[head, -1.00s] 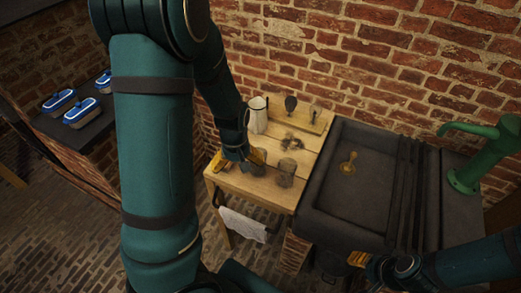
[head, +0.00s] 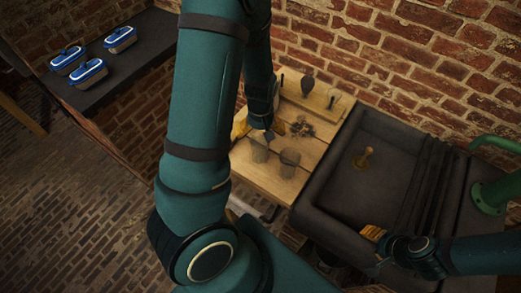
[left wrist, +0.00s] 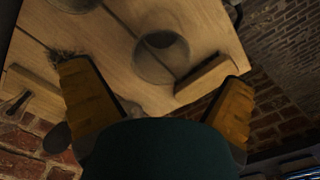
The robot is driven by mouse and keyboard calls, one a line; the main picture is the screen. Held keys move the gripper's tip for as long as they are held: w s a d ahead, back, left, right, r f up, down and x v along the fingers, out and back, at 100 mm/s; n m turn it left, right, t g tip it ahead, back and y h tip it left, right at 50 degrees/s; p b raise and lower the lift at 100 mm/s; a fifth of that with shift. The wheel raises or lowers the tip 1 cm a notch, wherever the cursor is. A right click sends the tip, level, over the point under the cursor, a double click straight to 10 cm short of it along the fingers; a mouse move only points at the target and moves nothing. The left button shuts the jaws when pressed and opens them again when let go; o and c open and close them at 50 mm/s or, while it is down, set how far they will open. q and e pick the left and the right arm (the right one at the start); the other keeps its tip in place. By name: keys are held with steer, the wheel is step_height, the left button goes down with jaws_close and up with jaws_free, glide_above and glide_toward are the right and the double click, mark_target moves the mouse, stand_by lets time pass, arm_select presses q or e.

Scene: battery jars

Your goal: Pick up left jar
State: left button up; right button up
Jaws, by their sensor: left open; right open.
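Two grey, see-through jars stand upright on the wooden table in the head view: the left jar (head: 260,151) and the right jar (head: 289,163). My left gripper (head: 256,124) is just behind and above the left jar, partly hidden by my own arm. In the left wrist view a jar (left wrist: 160,58), which looks like the left one, stands ahead of the two spread yellow fingers (left wrist: 160,100), with nothing between them. Another jar (left wrist: 75,4) is cut off at the top edge. My right gripper (head: 373,233) is open and empty by the sink's front edge.
The wooden table (head: 270,183) adjoins a dark sink (head: 345,185) with a brass piece (head: 363,158) in it. Three blue-and-white items (head: 88,73) lie on a dark shelf at left.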

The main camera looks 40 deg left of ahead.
mark_target(260, 144)
arm_select(q)
steer(key=shift+f+b, duration=0.35)
steer(key=shift+f, duration=2.7)
steer(key=c, duration=1.3)
